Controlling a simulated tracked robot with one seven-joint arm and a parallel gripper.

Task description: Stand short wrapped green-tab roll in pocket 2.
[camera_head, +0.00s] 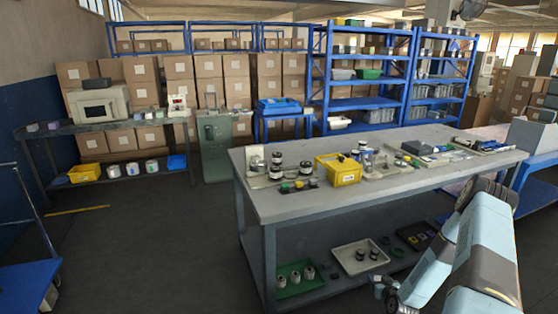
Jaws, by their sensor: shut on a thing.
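Several white-and-black rolls stand on the bench top, one being the roll (275,172) at the left. A dark strip with green and yellow pieces (298,186) lies in front of them. Which pocket is number 2 cannot be told. No roll can be clearly identified as the short green-tab one.
The grey bench (262,210) has a yellow bin (338,172) and many small items on top. Its lower shelf holds a green tray (300,290) with rolls and a white tray (345,258) with dark rolls. Open floor lies left of the bench.

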